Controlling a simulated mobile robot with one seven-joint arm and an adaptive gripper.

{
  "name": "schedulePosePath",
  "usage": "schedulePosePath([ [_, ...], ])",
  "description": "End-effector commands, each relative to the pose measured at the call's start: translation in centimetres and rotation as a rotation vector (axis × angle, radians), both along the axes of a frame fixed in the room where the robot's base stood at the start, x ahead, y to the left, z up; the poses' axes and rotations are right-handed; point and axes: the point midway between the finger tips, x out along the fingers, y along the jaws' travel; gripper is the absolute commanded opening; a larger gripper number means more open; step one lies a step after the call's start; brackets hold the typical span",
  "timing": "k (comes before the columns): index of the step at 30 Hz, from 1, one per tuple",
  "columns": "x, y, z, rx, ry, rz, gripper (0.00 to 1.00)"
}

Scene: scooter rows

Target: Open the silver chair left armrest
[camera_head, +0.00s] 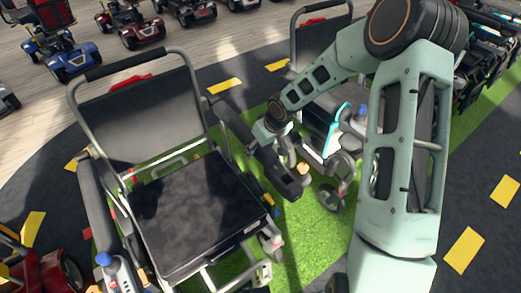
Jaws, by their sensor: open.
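The silver chair (183,62) stands at the left, with a silver tube frame, dark backrest and black seat (197,212). It faces the camera. Its left armrest (238,128), a long dark pad, is on the picture's right side of the seat and slopes down toward the front. My gripper (286,160) hangs from my wrist beside the front half of this armrest, on its outer side. It is open. Whether its fingers touch the pad is hard to tell. The wrist hides part of the area. The other armrest (95,205) runs along the picture's left side.
A second similar chair (322,42) stands close behind my arm, with a cyan part (338,130). Green flooring (315,225) lies between the chairs. A red scooter (45,272) is at the lower left. Several scooters line the back, including a blue one (72,58).

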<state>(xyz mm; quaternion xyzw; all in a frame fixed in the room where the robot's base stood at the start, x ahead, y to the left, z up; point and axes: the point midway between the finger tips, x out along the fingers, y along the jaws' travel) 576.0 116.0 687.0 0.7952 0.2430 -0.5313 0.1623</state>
Motion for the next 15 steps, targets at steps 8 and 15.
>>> schedulePosePath([
  [8,0.08,0.01,-0.21,-0.001,-0.001,0.000,0.58],
  [15,0.08,0.01,-0.20,-0.001,-0.001,0.000,0.35],
])
